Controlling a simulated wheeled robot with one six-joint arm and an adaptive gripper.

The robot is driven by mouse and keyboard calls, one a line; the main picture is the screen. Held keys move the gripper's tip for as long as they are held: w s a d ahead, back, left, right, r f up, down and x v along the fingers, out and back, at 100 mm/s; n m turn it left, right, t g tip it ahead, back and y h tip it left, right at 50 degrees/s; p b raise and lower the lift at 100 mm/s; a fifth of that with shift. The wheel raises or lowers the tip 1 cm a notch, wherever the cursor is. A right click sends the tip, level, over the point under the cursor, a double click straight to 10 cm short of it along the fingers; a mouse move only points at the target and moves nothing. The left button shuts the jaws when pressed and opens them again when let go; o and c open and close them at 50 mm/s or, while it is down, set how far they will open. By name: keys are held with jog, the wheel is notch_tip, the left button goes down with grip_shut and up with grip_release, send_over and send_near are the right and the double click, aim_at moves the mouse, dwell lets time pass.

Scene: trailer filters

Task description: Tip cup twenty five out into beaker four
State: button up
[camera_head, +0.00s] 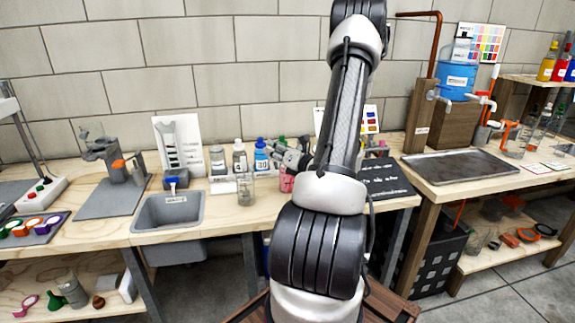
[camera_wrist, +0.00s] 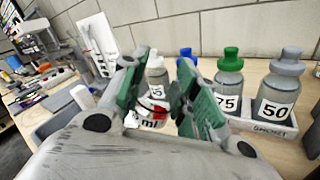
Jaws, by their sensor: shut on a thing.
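My gripper (camera_head: 292,157) is over the bench, right of a clear glass beaker (camera_head: 246,190). In the wrist view, its green-padded fingers (camera_wrist: 164,80) are closed around a small cup (camera_wrist: 150,122) with a white label ending in "ml". The rest of the label is hidden by the fingers. Red shows near the label, and the head view shows a pink patch (camera_head: 287,182) below the gripper. The cup looks roughly upright. I cannot read a number on the beaker.
Labelled bottles stand in a white rack behind, including a green-capped bottle (camera_wrist: 229,80) and a grey-capped "50" bottle (camera_wrist: 278,95). A grey basin (camera_head: 168,212) is left of the beaker. A dark board (camera_head: 388,180) lies to the right.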

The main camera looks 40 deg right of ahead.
aim_at(269, 159)
jog(key=a+f+n, duration=0.2)
jog(key=f+n, duration=0.1)
jog(key=shift+a+f+b, duration=0.25)
jog(key=shift+a+b, duration=0.1)
jog(key=shift+a+r+n, duration=0.1)
jog(key=shift+a+n, duration=0.1)
jog(key=shift+n, duration=0.2)
notch_tip(269, 159, up, 7)
jog(key=a+n, duration=0.1)
jog(key=shift+a+r+n, duration=0.15)
jog(key=shift+a+n, duration=0.05)
jog(key=shift+n, duration=0.2)
